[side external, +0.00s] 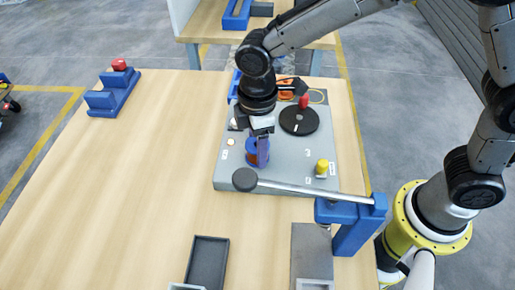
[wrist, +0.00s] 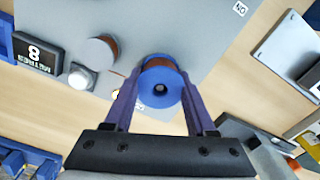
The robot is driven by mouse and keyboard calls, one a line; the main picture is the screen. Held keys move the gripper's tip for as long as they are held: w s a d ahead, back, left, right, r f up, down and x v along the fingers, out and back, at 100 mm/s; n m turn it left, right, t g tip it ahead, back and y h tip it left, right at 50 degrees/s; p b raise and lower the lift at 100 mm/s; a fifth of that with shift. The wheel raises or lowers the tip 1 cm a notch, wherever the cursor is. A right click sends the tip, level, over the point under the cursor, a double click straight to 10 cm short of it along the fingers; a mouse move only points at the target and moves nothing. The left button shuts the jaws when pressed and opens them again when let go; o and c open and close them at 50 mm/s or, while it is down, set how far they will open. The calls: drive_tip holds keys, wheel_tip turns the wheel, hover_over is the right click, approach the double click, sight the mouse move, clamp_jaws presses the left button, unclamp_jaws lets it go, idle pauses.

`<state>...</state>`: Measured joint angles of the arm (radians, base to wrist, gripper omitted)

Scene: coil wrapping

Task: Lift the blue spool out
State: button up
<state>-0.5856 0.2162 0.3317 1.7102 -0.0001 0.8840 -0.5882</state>
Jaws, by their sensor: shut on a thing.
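The blue spool (wrist: 172,92) is a blue flanged reel with a copper-brown winding and a dark centre hole. In the wrist view it sits between the two purple fingers of my gripper (wrist: 160,110), which are shut on it. In the side external view my gripper (side external: 262,140) points down at the front left of the grey board, and the spool (side external: 252,152) shows beside the fingers, partly hidden by them. I cannot tell whether the spool touches the board or is just above it.
The grey board (side external: 285,172) carries a black disc (side external: 298,120), a red knob (side external: 304,101) and a yellow-topped post (side external: 321,168). A blue stand (side external: 352,215) with a long rod (side external: 300,187) crosses in front. A black tray (side external: 207,262) lies nearer.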

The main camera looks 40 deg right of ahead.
clamp_jaws()
wheel_tip(320, 180, up, 10)
drive_tip(key=shift+r, duration=0.1)
idle(0.5)
